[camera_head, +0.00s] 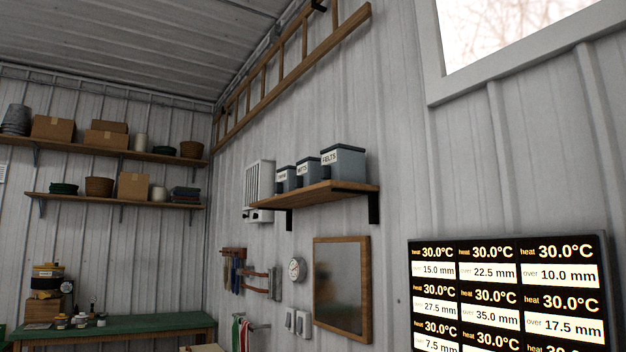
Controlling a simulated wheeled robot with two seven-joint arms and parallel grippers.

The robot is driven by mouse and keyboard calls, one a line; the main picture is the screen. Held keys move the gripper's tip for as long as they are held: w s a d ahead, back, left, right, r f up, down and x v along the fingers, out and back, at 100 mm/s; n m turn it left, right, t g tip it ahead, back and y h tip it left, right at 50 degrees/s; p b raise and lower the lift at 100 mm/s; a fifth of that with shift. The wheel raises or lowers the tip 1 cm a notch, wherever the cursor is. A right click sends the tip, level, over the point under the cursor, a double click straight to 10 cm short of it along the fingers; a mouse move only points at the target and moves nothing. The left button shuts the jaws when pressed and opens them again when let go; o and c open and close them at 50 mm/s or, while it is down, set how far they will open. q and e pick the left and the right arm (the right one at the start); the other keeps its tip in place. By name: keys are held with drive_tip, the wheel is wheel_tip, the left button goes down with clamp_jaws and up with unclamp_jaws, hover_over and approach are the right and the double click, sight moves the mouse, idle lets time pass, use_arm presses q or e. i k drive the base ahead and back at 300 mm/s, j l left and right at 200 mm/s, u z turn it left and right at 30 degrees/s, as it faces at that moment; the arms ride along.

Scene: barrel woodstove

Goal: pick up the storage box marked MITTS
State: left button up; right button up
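The storage box marked MITTS (308,172) stands on a wooden wall shelf (330,192) near the middle of the view. It is blue-grey with a dark lid and a white label. It is the middle one of three similar boxes. A box marked BELTS or FELTS (343,162), its first letter hard to read, stands to its right and nearer. Another box (286,178) with a label too small to read stands to its left. Neither of my grippers shows in this view.
Below the shelf hang a framed mirror (342,287), a round dial (297,269) and a tool rack (233,265). A display panel (508,295) is at the lower right. A green-topped bench (120,326) stands at the lower left. A ladder (290,75) hangs high on the wall.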

sight(308, 168)
drive_tip(key=i+j+u, duration=0.4)
drive_tip(key=j, duration=0.25)
drive_tip(key=i+j+u, duration=0.85)
drive_tip(key=i+j, duration=0.15)
drive_tip(key=i, duration=0.35)
drive_tip(key=i+j+z, duration=0.15)
drive_tip(key=i, duration=0.3)
drive_tip(key=i+z, duration=0.3)
drive_tip(key=z, duration=0.15)
drive_tip(key=i+j+z, duration=0.1)
drive_tip(key=i+z, duration=0.2)
drive_tip(key=z, duration=0.15)
drive_tip(key=i+j+z, duration=0.2)
drive_tip(key=z, duration=0.25)
drive_tip(key=i+j+z, duration=0.15)
drive_tip(key=z, duration=0.25)
drive_tip(key=i+j+z, duration=0.2)
drive_tip(key=z, duration=0.2)
drive_tip(key=i+j+z, duration=0.1)
drive_tip(key=j+z, duration=0.2)
drive_tip(key=z, duration=0.15)
drive_tip(key=j+z, duration=1.1)
drive_tip(key=j, duration=0.2)
drive_tip(key=j+z, duration=0.3)
drive_tip(key=j, duration=0.2)
